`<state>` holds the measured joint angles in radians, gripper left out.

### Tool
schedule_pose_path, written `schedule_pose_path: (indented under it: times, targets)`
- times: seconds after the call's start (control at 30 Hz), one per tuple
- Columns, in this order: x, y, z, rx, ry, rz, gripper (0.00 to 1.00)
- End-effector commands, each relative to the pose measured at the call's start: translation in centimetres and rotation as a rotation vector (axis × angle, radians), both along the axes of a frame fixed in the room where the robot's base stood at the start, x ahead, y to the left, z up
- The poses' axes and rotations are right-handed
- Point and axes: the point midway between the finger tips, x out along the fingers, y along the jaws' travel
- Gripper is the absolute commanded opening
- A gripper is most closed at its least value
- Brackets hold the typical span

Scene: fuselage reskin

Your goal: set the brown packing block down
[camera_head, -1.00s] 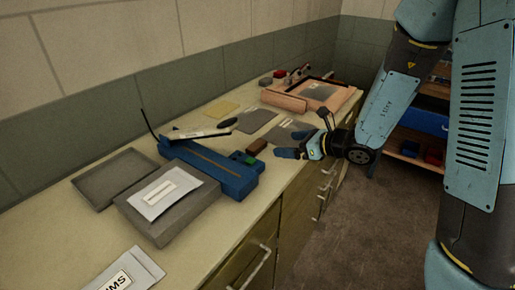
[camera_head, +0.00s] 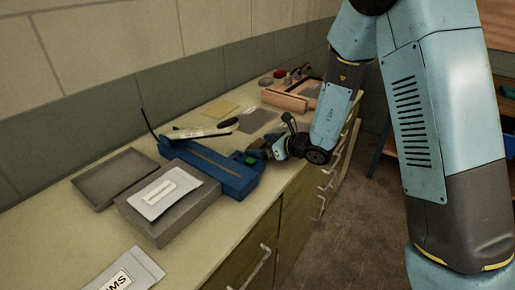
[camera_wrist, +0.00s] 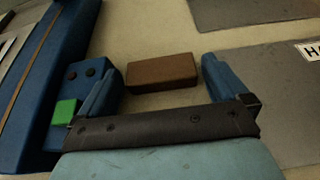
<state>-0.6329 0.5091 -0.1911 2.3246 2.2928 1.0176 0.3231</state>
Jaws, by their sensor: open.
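The brown packing block (camera_wrist: 162,72) lies flat on the counter in the wrist view, ahead of my gripper. My gripper (camera_wrist: 160,85) is open, with one blue finger to the left of the block and one to the right.
The blue machine (camera_head: 215,170) with a green button (camera_wrist: 65,112) stands just left of my gripper. A grey sheet (camera_wrist: 280,95) lies to the right. A grey box (camera_head: 165,220) and a shallow grey tray (camera_head: 110,178) stand nearer on the counter (camera_head: 85,225).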

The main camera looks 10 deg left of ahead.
Motion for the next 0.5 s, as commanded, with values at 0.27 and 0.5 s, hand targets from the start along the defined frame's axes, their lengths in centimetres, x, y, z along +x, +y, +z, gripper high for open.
schedule_pose_path:
  times: [0.27,0.5]
  targets:
    - [0.37,0.79,-0.35,0.0,-0.001,-0.002,1.0]
    - [0.37,0.75,-0.34,0.0,-0.001,-0.002,0.81]
